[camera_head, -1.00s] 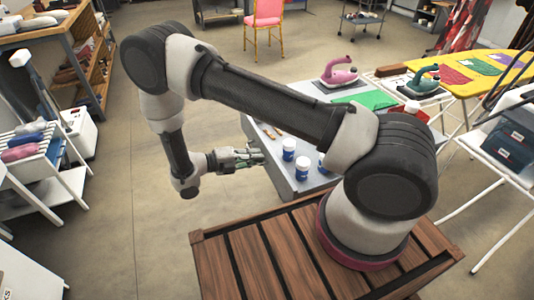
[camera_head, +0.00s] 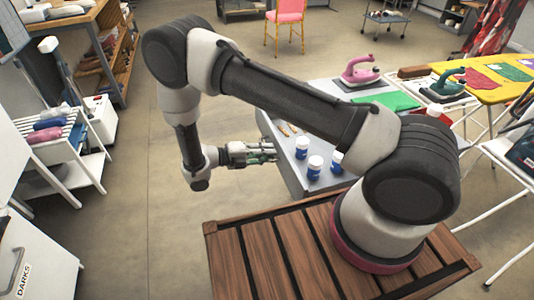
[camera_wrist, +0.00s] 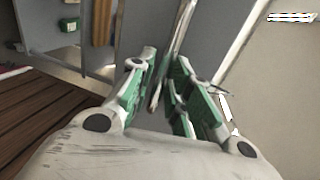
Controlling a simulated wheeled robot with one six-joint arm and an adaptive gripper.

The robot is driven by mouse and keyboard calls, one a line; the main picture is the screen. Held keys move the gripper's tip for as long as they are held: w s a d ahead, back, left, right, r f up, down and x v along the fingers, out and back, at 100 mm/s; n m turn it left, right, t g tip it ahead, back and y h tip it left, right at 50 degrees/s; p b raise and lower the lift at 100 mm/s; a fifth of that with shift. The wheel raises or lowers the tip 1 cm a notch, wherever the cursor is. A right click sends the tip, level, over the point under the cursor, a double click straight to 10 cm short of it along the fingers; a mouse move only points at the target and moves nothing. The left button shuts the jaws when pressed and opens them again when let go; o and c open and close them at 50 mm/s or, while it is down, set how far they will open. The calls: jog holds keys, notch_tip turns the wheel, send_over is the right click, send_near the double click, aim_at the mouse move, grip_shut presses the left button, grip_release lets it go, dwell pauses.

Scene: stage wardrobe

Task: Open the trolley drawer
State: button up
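The grey trolley (camera_head: 296,172) stands to the right of my gripper in the head view. Small blue bottles with white caps (camera_head: 314,167) stand on it. My gripper (camera_head: 274,153) points right at the trolley's left side. In the wrist view my gripper (camera_wrist: 164,68) has its two green-padded fingers apart, with a thin pale bar (camera_wrist: 181,30) running between them, likely a handle. Gaps seem to show beside the bar; firm contact cannot be told. Grey panels (camera_wrist: 222,35) lie behind it. The drawer's front is not clear in the head view.
A pink iron (camera_head: 360,72) and a green cloth (camera_head: 398,100) lie beyond the bottles. A yellow ironing board (camera_head: 480,85) stands at right. A white rack (camera_head: 75,150) and a cabinet marked DARKS (camera_head: 45,255) stand at left. Floor between is clear.

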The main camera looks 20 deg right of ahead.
jog(key=v, duration=1.1)
jog(key=shift+a, duration=0.4)
